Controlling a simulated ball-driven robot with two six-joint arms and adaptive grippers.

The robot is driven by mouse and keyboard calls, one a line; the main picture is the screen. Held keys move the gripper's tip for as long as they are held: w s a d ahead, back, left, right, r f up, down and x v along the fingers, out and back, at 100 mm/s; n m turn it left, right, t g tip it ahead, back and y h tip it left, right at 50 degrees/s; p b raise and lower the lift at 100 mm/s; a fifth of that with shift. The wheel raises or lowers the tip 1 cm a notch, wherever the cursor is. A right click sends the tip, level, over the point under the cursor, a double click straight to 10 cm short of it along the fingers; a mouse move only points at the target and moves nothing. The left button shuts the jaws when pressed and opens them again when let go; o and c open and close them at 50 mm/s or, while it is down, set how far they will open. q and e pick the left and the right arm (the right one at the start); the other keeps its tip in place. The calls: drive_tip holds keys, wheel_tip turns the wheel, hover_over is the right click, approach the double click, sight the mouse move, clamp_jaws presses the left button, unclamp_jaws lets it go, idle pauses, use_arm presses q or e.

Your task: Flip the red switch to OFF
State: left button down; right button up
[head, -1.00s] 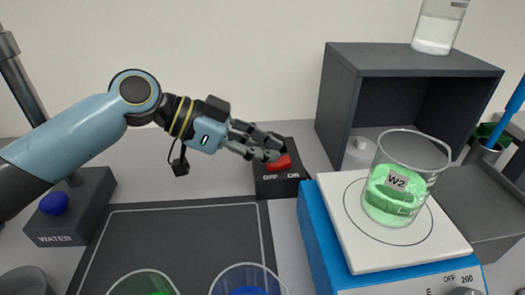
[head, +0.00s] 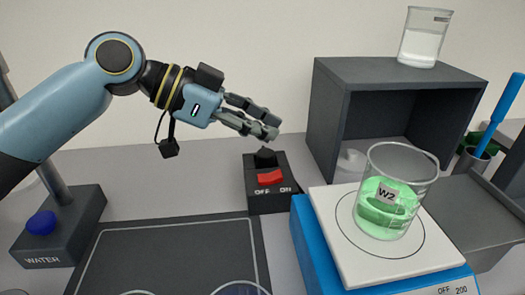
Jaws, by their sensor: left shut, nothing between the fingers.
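The red switch (head: 270,177) sits on a small black box (head: 268,203) on the table, left of the hotplate. White OFF and ON labels are in front of it, OFF on the left and ON on the right. I cannot tell for certain which side of the red rocker is pressed down. My left gripper (head: 270,126) is shut and empty. Its fingertips appear above and behind the switch in the picture, apart from it. My right gripper is not in view.
A blue and white hotplate (head: 342,258) carries a beaker of green liquid labelled W2 (head: 390,205). A dark open shelf (head: 330,110) stands behind, with a beaker (head: 424,40) on top. A WATER stand (head: 62,225) is at left. A dark mat (head: 165,258) lies in front.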

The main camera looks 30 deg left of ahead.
use_arm(q)
drive_tip(key=shift+r, duration=1.7)
wheel_tip(320, 180, up, 13)
drive_tip(key=p, duration=1)
drive_tip(key=shift+p, duration=0.3)
drive_tip(key=shift+f, duration=0.1)
